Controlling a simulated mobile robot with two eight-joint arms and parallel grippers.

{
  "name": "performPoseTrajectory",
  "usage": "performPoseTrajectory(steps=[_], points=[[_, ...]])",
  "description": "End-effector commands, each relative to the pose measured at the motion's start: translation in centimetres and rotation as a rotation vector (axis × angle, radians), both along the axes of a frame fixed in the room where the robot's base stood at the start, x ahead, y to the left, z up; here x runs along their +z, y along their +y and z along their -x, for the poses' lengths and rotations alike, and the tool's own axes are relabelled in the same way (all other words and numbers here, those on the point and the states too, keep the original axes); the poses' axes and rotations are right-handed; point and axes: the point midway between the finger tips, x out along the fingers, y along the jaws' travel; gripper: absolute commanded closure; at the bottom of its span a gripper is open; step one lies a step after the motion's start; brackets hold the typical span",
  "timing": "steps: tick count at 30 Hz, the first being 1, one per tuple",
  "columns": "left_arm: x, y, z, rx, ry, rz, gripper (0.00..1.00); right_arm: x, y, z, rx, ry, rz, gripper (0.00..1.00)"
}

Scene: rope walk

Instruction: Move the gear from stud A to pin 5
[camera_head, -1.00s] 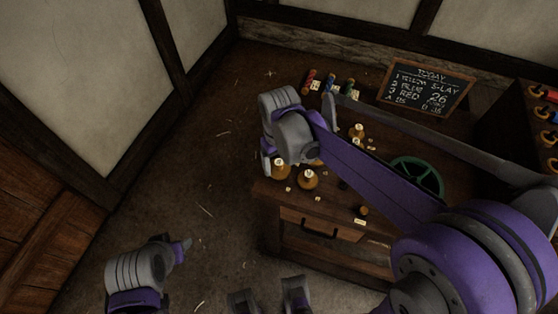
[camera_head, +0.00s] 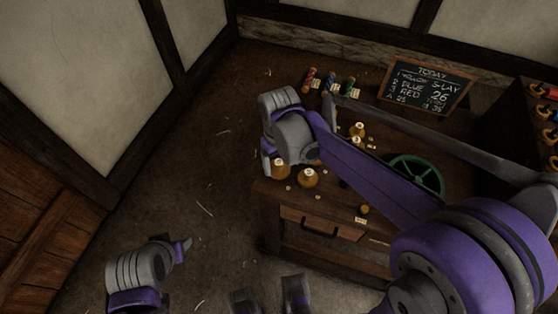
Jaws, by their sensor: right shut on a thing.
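My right gripper (camera_head: 267,164) hangs over the left end of the wooden bench (camera_head: 268,218), its fingers pointing down. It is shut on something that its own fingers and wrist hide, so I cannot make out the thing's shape. Small round brass-coloured pieces with pale tags stand close by: one (camera_head: 281,173) right beside the fingertips and one (camera_head: 308,179) further right. I cannot tell which is the gear, stud A or pin 5; the labels are too small to read. My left gripper (camera_head: 185,244) is low at the left over the floor; its opening is unclear.
A green spoked wheel (camera_head: 398,164) is on the bench, partly behind my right arm. More brass-coloured pieces (camera_head: 357,129) stand behind the arm. Coloured spools (camera_head: 330,83) and a chalkboard (camera_head: 428,87) stand at the back. The floor left of the bench is clear.

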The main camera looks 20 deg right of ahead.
Motion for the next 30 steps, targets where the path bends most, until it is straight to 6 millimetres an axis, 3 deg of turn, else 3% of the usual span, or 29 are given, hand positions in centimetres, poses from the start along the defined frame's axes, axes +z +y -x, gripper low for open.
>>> performPoseTrajectory(steps=[9, 10, 14, 23, 30], points=[[-0.1, 0.0, 0.0, 0.000, 0.000, 0.000, 0.50, -0.2, 0.0, 0.0, 0.000, 0.000, 0.000, 0.67], [-0.1, 0.0, 0.0, 0.000, 0.000, 0.000, 0.50, -0.2, 0.0, 0.0, 0.000, 0.000, 0.000, 0.21], [-0.1, 0.0, 0.0, 0.000, 0.000, 0.000, 0.50, -0.2, 0.0, 0.0, 0.000, 0.000, 0.000, 0.00], [0.1, 0.0, 0.0, 0.000, 0.000, 0.000, 0.50, 0.0, 0.0, 0.0, 0.000, 0.000, 0.000, 0.00], [1.5, 0.0, -0.2, 0.000, -0.005, 0.000, 0.50, 1.8, 0.0, 0.0, 0.000, -0.001, 0.000, 0.00]])
